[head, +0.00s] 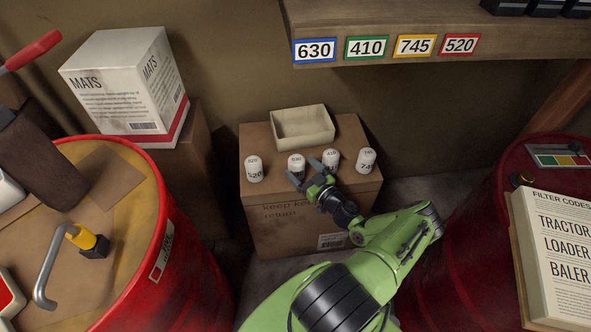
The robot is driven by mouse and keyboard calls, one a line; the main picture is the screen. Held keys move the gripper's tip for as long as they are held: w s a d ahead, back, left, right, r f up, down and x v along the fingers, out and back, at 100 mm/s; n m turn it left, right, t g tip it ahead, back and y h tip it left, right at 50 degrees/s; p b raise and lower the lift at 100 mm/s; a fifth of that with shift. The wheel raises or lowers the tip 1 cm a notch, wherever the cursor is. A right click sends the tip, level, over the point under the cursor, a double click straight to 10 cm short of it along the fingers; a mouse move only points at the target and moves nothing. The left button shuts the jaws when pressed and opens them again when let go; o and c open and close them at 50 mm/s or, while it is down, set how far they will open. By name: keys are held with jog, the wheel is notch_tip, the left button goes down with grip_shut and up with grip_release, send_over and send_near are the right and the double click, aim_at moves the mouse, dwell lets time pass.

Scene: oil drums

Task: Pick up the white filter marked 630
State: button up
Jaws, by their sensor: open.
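Several white cylindrical filters stand in a row on a cardboard box (260,215). The second from the left appears to be the filter marked 630 (296,162); its small print is hard to read and its lower part is partly hidden. My gripper (304,172) is open, with its fingertips close to this filter on its near and right sides. I cannot tell whether they touch it. The filter marked 520 (254,168) stands to the left. The filter that seems marked 410 (331,159) and the one that seems marked 745 (366,160) stand to the right.
An empty open tray (303,126) lies behind the filters. A shelf (400,52) with number labels hangs above. Red drums stand at left (190,255) and right (460,240). A MATS box (125,80) is at back left, and a filter-code book (560,255) lies at right.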

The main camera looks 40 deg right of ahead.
aim_at(293, 158)
jog(key=w, duration=0.2)
jog(key=w+b, duration=0.1)
jog(key=w, duration=0.1)
jog(key=w+d, duration=0.1)
jog(key=w, duration=0.1)
jog(key=shift+b, duration=0.3)
jog(key=c, duration=1.2)
jog(key=shift+r, duration=0.15)
